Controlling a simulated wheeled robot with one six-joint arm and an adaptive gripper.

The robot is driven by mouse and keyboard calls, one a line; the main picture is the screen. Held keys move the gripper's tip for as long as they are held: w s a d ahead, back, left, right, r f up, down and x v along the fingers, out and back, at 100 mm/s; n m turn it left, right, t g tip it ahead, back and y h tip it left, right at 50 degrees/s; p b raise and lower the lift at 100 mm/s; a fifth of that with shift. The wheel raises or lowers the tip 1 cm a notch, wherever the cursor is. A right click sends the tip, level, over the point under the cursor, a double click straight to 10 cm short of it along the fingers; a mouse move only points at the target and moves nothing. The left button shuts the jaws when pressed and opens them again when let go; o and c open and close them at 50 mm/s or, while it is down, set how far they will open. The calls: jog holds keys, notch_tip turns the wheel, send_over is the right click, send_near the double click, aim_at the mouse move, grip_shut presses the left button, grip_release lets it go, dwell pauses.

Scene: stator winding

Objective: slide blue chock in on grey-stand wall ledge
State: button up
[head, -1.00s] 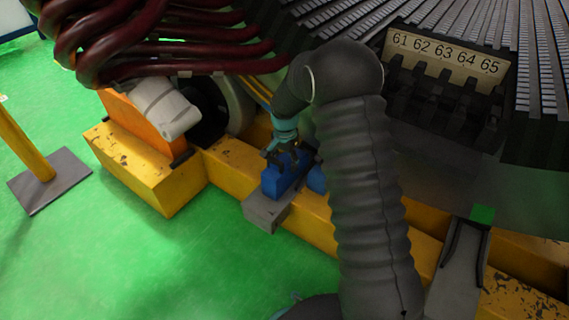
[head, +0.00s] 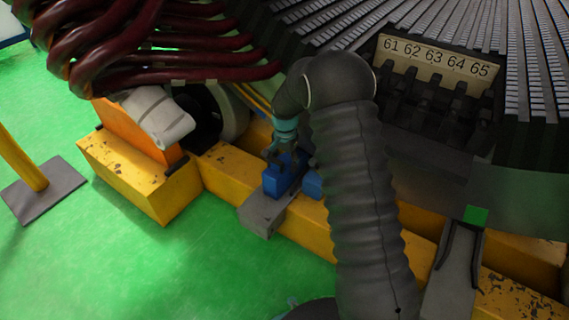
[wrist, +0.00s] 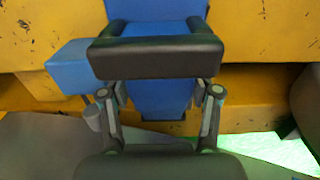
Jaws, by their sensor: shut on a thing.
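The blue chock (head: 276,183) is upright at the inner end of the grey ledge (head: 262,216), which juts from the yellow beam. My gripper (head: 284,157) is shut on the chock from above and hides its top in the head view. In the wrist view a dark finger pad (wrist: 155,57) lies across the blue chock (wrist: 160,98), with blue showing above and below it. Whether the chock's underside touches the ledge cannot be told.
A second blue block (head: 313,185) is close to the right, partly behind my arm; it likely shows at left in the wrist view (wrist: 75,68). The yellow beam (head: 235,178) runs behind. Dark red coils (head: 190,65) and the slotted stator (head: 430,150) are above. Green floor (head: 180,265) is clear in front.

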jog(key=shift+w+d+p, duration=0.3)
jog(key=shift+w+d, duration=0.65)
jog(key=shift+w, duration=0.3)
jog(key=o, duration=1.4)
jog(key=shift+c, duration=0.2)
notch_tip(320, 180, up, 12)
